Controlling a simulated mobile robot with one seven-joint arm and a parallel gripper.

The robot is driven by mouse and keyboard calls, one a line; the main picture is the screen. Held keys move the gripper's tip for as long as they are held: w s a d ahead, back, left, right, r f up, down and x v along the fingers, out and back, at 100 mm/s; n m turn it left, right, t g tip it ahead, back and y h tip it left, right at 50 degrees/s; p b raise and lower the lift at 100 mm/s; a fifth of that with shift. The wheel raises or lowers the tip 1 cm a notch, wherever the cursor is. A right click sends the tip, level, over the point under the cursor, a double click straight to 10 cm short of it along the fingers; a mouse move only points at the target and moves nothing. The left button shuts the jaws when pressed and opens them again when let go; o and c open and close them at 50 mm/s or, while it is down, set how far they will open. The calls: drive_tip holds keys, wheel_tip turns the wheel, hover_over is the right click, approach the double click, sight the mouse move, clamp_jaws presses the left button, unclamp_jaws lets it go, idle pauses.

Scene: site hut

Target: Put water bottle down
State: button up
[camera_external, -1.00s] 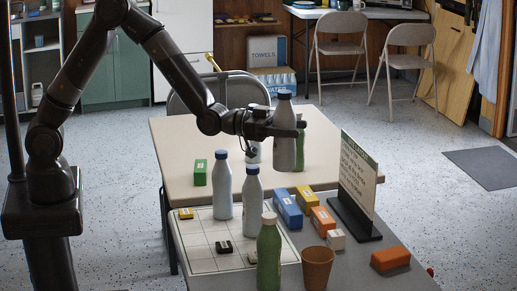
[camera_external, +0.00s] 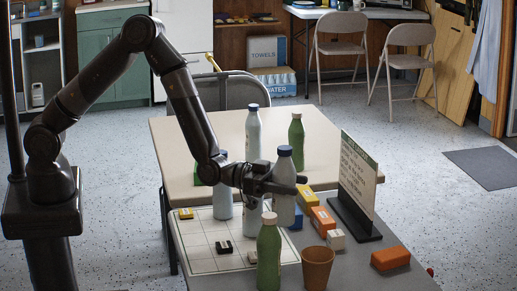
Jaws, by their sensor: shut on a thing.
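My gripper (camera_external: 286,187) is shut around the middle of a pale bottle with a dark blue cap, the water bottle (camera_external: 284,210). A green bottle (camera_external: 268,257) with a pale cap stands at the front.
A pale bottle (camera_external: 252,138) and a green bottle (camera_external: 297,146) stand on the far beige table (camera_external: 350,178). Near the held bottle are an orange box (camera_external: 322,220), a white box (camera_external: 336,239), a brown cup (camera_external: 317,269) and an upright sign (camera_external: 357,180). A white grid sheet (camera_external: 198,248) lies left.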

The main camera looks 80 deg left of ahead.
sight(288, 222)
wheel_tip(288, 222, down, 10)
drive_tip(key=shift+f, duration=0.25)
idle(0.4)
drive_tip(key=shift+f, duration=0.1)
drive_tip(key=o, duration=1.3)
drive_tip(key=shift+s+a, duration=0.15)
drive_tip(key=shift+s, duration=0.05)
drive_tip(key=v, duration=1.1)
drive_tip(key=shift+s+a, duration=0.2)
